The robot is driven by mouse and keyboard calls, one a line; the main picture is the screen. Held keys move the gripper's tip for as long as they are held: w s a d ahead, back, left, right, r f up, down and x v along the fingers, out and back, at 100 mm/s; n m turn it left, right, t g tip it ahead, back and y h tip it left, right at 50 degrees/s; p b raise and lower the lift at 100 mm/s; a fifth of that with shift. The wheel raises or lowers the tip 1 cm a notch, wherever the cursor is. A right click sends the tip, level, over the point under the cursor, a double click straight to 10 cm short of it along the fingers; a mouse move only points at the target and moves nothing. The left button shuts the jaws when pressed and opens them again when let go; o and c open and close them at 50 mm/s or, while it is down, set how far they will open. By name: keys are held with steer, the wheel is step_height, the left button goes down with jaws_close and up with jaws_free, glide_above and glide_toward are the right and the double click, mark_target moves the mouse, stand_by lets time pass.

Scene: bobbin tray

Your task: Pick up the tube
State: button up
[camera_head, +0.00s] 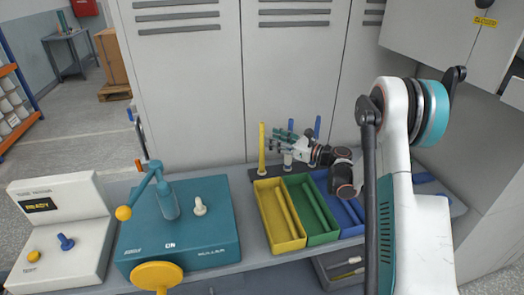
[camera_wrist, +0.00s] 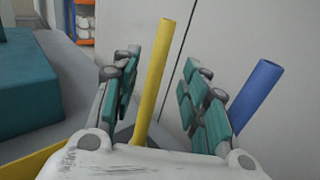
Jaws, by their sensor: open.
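A yellow tube (camera_head: 262,150) stands upright behind the trays, close to the tips of my gripper (camera_head: 279,142). In the wrist view the yellow tube (camera_wrist: 153,80) shows between my two open fingers (camera_wrist: 160,85), apart from both. I cannot tell how deep it lies between them. A blue tube (camera_head: 317,127) stands to the right; a blue tube also shows outside the right finger in the wrist view (camera_wrist: 257,92). Another blue tube (camera_head: 290,125) shows behind my gripper. My gripper is open and empty. Its lower side partly hides the tube stand.
Yellow (camera_head: 297,244), green (camera_head: 331,236) and blue (camera_head: 361,228) trays stand in front of the tubes, with long pieces inside. A teal machine (camera_head: 210,240) with a lever stands to the left, beside a white console (camera_head: 85,265). Grey lockers (camera_head: 190,90) rise behind the bench.

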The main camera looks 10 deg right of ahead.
mark_target(262, 136)
steer(key=x, duration=0.2)
steer(key=b+x, duration=0.1)
steer(key=x, duration=0.1)
steer(key=f+b+x, duration=0.1)
steer(key=x, duration=0.1)
steer(key=shift+s, duration=0.1)
steer(key=shift+r, duration=0.1)
jaws_close()
